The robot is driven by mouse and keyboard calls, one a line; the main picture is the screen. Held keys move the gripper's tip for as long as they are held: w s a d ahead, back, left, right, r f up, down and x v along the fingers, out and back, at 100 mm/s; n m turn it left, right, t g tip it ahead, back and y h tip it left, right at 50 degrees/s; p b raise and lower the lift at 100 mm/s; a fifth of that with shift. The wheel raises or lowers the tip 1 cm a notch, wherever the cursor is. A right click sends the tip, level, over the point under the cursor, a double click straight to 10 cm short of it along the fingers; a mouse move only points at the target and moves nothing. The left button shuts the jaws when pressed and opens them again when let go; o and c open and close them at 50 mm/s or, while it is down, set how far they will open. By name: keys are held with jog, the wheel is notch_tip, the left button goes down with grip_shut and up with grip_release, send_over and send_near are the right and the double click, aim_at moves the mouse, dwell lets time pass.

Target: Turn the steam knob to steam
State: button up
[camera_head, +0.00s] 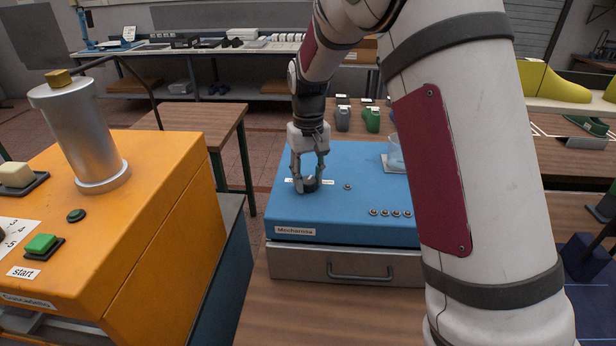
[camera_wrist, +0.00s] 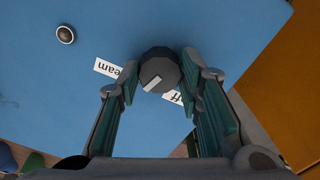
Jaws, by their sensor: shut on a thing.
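The steam knob is a dark, many-sided knob (camera_wrist: 160,68) with a pale pointer bar, on top of the blue machine (camera_head: 350,215). In the wrist view the pointer bar runs slantwise, its lower-left end near the "steam" label (camera_wrist: 108,68) and the "off" label (camera_wrist: 182,98) on the other side, partly hidden. I cannot tell which end points. My gripper (camera_head: 309,184) reaches down onto the machine top, its fingers on both sides of the knob and shut on it. The knob is partly hidden by the fingers in the head view.
An orange machine (camera_head: 170,250) with a metal cylinder (camera_head: 85,135) and a green start button (camera_head: 41,243) stands at the left. A clear cup (camera_head: 396,150) stands on the blue machine behind my arm. Several small buttons (camera_head: 385,212) line its front right. A grey drawer (camera_head: 345,265) is below.

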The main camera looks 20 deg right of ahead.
aim_at(308, 180)
jog(key=m, duration=0.5)
jog(key=shift+m, duration=0.3)
dwell(0.4)
jog(key=o, duration=1.2)
jog(key=shift+c, duration=0.2)
notch_tip(308, 180, up, 12)
